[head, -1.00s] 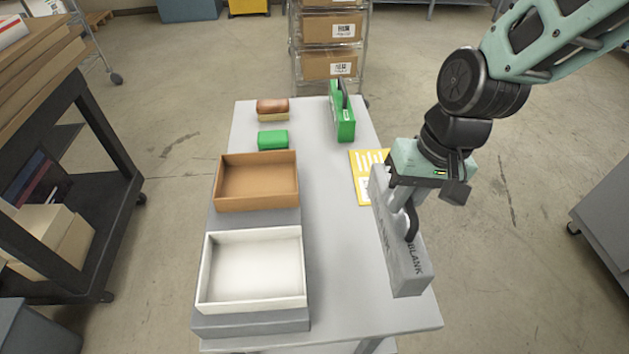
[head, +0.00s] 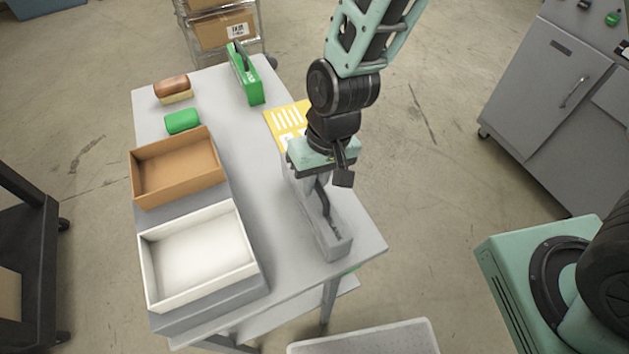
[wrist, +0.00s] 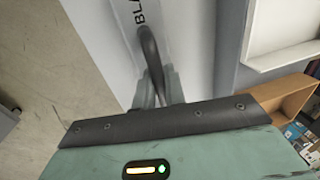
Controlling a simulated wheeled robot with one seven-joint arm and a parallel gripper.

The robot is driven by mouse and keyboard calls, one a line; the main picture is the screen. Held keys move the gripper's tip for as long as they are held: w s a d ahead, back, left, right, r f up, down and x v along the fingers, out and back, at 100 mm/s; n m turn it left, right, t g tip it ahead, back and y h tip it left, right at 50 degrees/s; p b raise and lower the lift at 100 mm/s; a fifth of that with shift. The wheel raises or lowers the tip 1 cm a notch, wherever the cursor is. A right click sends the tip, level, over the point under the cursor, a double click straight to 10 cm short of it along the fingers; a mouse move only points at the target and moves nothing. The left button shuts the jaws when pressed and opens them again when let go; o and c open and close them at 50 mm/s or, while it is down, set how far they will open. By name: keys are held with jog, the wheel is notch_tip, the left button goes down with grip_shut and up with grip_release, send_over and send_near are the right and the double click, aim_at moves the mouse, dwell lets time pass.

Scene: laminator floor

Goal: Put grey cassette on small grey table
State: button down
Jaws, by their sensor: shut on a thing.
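The grey cassette (head: 335,240) is a slim upright block with a dark handle on top, in the head view. My gripper (head: 318,185) is shut on its handle from above and hides its far end. The cassette is over the right side of a long grey work table (head: 255,130); I cannot tell if it touches the top. The wrist view shows the cassette (wrist: 118,22) with part of its black lettering, and the handle at my gripper (wrist: 160,98). A pale grey surface (head: 365,342), perhaps the small grey table, is cut off at the bottom edge.
A grey cabinet (head: 550,95) stands right. Open floor lies between.

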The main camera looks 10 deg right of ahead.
jog(key=shift+f, duration=0.45)
jog(key=shift+f, duration=0.2)
jog(key=c, duration=1.5)
grip_release()
jog(key=shift+o, duration=0.2)
notch_tip(320, 180, up, 12)
jog(key=d, duration=0.2)
jog(key=s+d+r+n, duration=0.2)
jog(key=s+d, duration=0.1)
jog(key=s, duration=0.2)
jog(key=s+d+r+n+h, duration=0.1)
jog(key=s+d+r+n, duration=0.1)
jog(key=s, duration=0.4)
jog(key=shift+s+d+r+n+t+h+b, duration=0.15)
jog(key=shift+d+r+n+t+h+b, duration=0.2)
jog(key=shift+d+r, duration=0.3)
